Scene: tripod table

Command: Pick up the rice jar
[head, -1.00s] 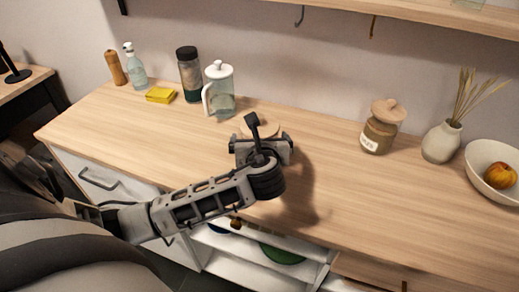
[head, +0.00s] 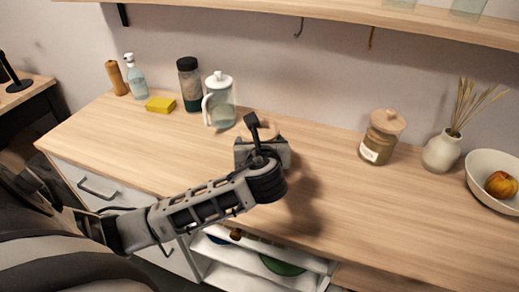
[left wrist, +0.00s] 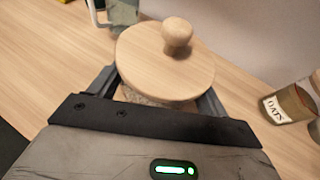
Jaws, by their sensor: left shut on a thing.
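A jar with a round wooden lid and knob (left wrist: 165,62) is between the fingers of my left gripper (left wrist: 157,98) in the left wrist view. Its pale grainy contents show just under the lid; no label is visible, so I cannot read that it is rice. My left gripper is shut on this jar. In the head view, my left gripper (head: 262,152) is over the middle of the counter and hides most of the jar; only part of the lid (head: 268,131) shows behind it. I cannot tell whether the jar's base touches the counter. My right gripper is not in view.
A similar jar labelled OATS (left wrist: 290,103) stands to the right, also in the head view (head: 382,138). A glass pitcher (head: 220,103) stands behind left. A vase (head: 441,148) and a fruit bowl (head: 480,190) are at right. The counter's front right (head: 390,220) is clear.

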